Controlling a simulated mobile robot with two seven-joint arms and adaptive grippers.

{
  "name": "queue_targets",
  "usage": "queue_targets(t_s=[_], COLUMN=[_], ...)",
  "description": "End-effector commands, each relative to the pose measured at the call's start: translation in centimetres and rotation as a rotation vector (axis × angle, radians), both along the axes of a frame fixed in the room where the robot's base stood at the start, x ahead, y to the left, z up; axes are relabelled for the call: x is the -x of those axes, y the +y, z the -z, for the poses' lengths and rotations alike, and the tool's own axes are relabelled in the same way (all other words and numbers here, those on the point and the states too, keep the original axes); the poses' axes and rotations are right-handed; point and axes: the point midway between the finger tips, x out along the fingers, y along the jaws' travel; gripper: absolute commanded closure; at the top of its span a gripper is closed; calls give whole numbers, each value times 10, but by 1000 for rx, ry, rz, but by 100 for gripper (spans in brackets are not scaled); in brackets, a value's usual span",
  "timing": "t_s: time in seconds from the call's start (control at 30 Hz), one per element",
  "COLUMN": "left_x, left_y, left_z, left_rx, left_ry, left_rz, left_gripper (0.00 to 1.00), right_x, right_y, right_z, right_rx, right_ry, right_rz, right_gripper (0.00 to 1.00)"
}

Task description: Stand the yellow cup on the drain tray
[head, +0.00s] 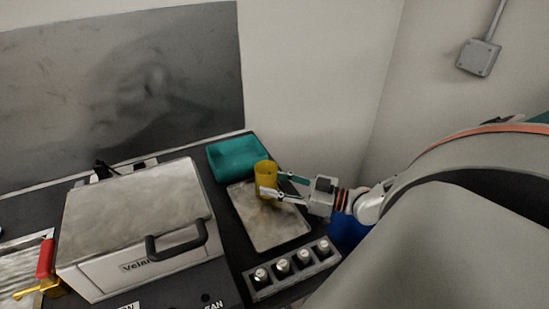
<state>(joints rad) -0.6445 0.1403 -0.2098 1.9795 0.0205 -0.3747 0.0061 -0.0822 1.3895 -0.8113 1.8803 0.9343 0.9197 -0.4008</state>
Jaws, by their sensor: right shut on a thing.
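The yellow cup (265,174) is upright at the far end of the metal drain tray (275,228). My right gripper (268,184) comes in from the right and is shut on the cup, with one finger on its near side. I cannot tell whether the cup's base touches the tray or hangs just above it. My left gripper is not in view.
A teal bin (236,156) stands just behind the tray. A grey rack (292,270) with several vials is at its near end. A large metal machine (140,225) with a black handle stands to the left. A wall box (478,58) hangs at upper right.

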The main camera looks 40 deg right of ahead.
Motion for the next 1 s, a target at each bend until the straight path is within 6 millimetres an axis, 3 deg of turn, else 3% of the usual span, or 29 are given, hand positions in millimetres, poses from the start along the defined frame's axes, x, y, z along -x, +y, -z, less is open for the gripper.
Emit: queue_targets(t_s=[0.03, 0.1, 0.5, 0.67, 1.0], left_x=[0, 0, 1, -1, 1], left_y=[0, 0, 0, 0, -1], left_z=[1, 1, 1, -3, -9], left_rx=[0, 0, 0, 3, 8], left_ry=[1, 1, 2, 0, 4], left_rz=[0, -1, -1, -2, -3], left_gripper=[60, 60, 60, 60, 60], right_x=[0, 0, 0, 20, 81], right_y=[0, 0, 0, -11, -42], right_z=[1, 1, -4, -3, -3], right_rx=[0, 0, 1, 4, 4], right_ry=[0, 0, 0, 4, 4], right_rz=[0, 0, -1, 0, -1], right_gripper=[55, 43, 43, 43, 43])
